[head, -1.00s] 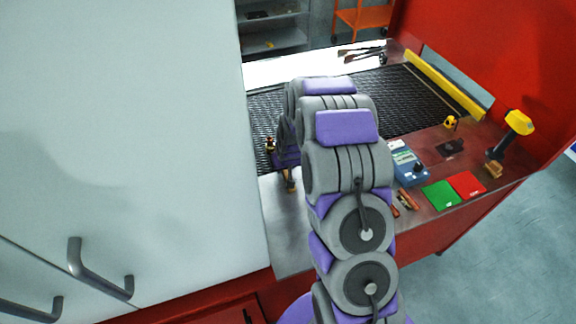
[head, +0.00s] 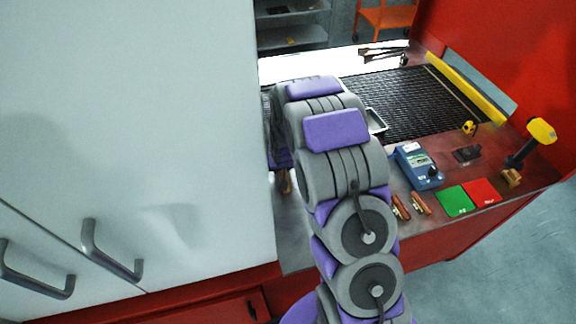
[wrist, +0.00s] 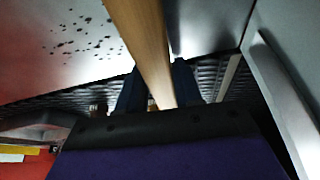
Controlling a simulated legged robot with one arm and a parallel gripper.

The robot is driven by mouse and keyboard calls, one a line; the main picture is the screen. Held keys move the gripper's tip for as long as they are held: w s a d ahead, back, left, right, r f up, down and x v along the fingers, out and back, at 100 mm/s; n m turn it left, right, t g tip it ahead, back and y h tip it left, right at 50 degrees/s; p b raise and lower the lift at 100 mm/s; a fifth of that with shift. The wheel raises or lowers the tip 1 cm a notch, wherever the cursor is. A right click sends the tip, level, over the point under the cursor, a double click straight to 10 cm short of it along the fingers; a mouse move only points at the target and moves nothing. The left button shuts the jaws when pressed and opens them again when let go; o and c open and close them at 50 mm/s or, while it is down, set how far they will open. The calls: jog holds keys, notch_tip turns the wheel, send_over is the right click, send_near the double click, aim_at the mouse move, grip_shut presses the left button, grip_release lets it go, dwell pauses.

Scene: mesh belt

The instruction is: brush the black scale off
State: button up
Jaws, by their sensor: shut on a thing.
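Black scale (wrist: 82,38) shows as scattered dark specks on a pale metal surface (wrist: 35,75) at the upper left of the wrist view. My gripper (wrist: 158,85) is shut on a long wooden handle (wrist: 143,40), which runs up out of the wrist view, just right of the specks. The handle's far end and any bristles are out of that view. In the head view my arm covers most of the gripper. A small brown piece (head: 285,183) shows below it, and I cannot tell if it is part of the held tool.
The dark mesh belt (head: 415,105) lies beyond my arm, with a grey tray-like rim (head: 377,121) on it. A blue meter (head: 418,166), green pad (head: 455,201), red pad (head: 482,192) and yellow-headed tool (head: 540,132) stand at the right. A white cabinet (head: 130,110) closes off the left.

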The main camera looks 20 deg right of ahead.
jog(key=shift+s+a+f, duration=0.15)
jog(key=shift+a, duration=0.25)
jog(key=shift+s+a+f, duration=0.1)
jog(key=shift+a, duration=0.25)
jog(key=shift+w+a+r, duration=0.1)
jog(key=shift+w, duration=0.4)
jog(key=shift+w+d, duration=0.15)
jog(key=shift+d, duration=0.75)
jog(key=shift+w+d+r, duration=0.1)
jog(key=shift+d, duration=4.9)
